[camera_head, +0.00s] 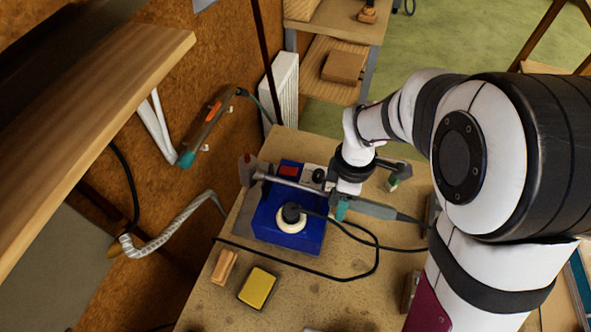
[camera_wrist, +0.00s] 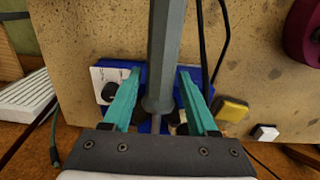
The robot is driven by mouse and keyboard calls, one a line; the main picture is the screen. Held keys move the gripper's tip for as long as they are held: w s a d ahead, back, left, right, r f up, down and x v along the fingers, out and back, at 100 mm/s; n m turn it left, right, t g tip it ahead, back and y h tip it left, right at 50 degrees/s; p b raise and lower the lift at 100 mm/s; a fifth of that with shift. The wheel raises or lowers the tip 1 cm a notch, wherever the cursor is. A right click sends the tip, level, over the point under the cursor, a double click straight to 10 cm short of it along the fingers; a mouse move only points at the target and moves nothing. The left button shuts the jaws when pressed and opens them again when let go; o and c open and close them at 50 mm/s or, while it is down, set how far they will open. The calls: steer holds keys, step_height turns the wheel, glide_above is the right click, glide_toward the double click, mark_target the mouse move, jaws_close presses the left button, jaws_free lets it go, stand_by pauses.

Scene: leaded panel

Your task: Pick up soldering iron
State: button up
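The soldering iron has a grey handle (camera_head: 375,210), and a metal rod runs left from near my gripper over the blue soldering station (camera_head: 308,240). In the wrist view the handle (camera_wrist: 166,55) passes lengthwise between the two teal fingers. My gripper (camera_head: 343,208) is open around the handle, above the station's right edge. In the wrist view my gripper (camera_wrist: 159,72) shows a gap at the left finger; the right fingertip is very close to the handle, and I cannot tell whether it touches. My wrist hides part of the iron in the head view.
A black cable (camera_head: 374,262) loops across the bench (camera_head: 205,305). A yellow sponge (camera_head: 258,288) and a small wooden block (camera_head: 224,267) lie near the front. Another tool with an orange mark (camera_head: 211,114) hangs on the left wall. A wooden shelf (camera_head: 120,95) juts out at upper left.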

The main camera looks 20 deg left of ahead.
jaws_close()
